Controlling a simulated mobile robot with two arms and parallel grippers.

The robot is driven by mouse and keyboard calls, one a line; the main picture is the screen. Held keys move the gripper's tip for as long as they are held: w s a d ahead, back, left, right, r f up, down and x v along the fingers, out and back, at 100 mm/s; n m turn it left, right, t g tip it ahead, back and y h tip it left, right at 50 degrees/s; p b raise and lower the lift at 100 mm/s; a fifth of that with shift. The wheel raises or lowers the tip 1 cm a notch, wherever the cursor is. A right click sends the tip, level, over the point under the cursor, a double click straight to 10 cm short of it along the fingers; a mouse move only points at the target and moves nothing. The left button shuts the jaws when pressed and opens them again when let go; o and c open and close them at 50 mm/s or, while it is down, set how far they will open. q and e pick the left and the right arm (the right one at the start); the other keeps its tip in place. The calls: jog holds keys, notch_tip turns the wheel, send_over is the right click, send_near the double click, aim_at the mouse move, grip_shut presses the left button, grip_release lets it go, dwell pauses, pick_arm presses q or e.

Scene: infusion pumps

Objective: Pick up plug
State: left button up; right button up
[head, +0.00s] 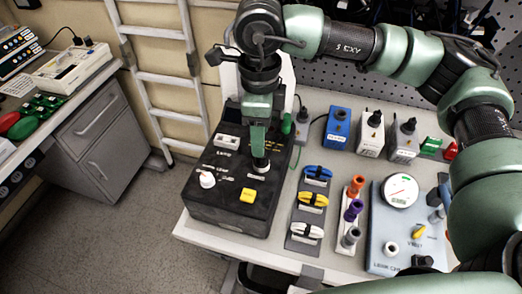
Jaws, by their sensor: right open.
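My right arm comes in from the right and reaches over the black box (225,210) on the table. My right gripper (260,160) points down over the back right part of that box and is open. A small dark round part with a light base sits right below the fingertips; I cannot tell whether it is the plug or whether the fingers touch it. A green plug-like piece (287,123) with a thin green cable stands just to the right of the gripper. The gripper hides part of the box top. My left gripper is not in view.
The box top bears a white knob (207,180) and a yellow button (248,196). To the right are a rack with blue, yellow and white clips (313,199), coloured cylinders (353,209) and a gauge panel (399,191). Blue and white boxes stand behind. Floor at left is clear.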

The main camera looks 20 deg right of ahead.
aim_at(261, 160)
jog(key=shift+s+d+f+p, duration=0.1)
jog(key=shift+s+f+p, duration=0.15)
jog(key=shift+f+p, duration=0.6)
notch_tip(261, 160, down, 4)
jog(key=shift+w+r+p, duration=0.15)
jog(key=shift+r+p, duration=0.1)
jog(key=shift+p, duration=0.25)
jog(key=shift+f, duration=0.15)
grip_shut()
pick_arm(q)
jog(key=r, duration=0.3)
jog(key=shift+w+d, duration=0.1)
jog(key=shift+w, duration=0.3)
